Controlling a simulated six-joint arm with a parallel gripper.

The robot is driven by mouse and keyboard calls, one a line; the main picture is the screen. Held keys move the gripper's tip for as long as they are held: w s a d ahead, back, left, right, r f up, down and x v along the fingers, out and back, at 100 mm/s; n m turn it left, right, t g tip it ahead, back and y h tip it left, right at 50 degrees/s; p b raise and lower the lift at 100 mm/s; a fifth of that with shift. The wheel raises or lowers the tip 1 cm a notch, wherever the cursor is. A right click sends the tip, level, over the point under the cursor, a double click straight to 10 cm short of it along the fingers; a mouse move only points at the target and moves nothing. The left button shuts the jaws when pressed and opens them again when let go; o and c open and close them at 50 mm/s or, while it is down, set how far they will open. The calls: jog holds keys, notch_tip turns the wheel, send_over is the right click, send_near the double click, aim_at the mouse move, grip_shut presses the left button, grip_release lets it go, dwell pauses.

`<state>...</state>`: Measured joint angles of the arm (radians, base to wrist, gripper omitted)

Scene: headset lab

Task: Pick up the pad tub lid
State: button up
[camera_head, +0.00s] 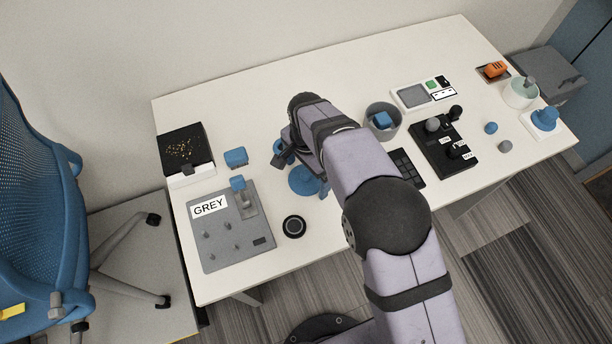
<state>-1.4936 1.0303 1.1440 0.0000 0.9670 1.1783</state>
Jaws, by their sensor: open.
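A round blue disc (304,180) lies on the white table below and beside my gripper, partly covered by it; it looks like the pad tub lid, but I cannot be sure. An open grey tub (372,131) with a blue pad (383,119) inside stands to the right of my arm. My gripper (298,165) is open, close to the disc. My arm's wrist hides most of the jaws, and I cannot tell whether they touch the disc. Nothing is seen held.
A grey box labelled GREY (237,232), a blue block (236,157) and a black puck (294,226) are left of and below my gripper. A black tray (185,147) stands far left. A pale round container (517,97) is far right. The back of the table is clear.

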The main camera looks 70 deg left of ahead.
aim_at(308, 172)
jog(key=shift+c, duration=0.5)
jog(key=c, duration=1)
jog(key=shift+r, duration=0.15)
notch_tip(308, 172, up, 9)
jog(key=b, duration=0.2)
jog(key=shift+r+b, duration=0.2)
jog(key=shift+b, duration=0.1)
jog(key=shift+w+a+r+p, duration=0.15)
jog(key=shift+w+a+p, duration=0.05)
jog(key=shift+w+p, duration=1.65)
jog(key=shift+w+a+r+p, duration=0.15)
jog(key=shift+w+r+p, duration=0.05)
jog(key=shift+w+p, duration=1.65)
jog(key=shift+w+a+r+p, duration=0.15)
jog(key=shift+w+a+p, duration=0.05)
jog(key=shift+w+p, duration=1.6)
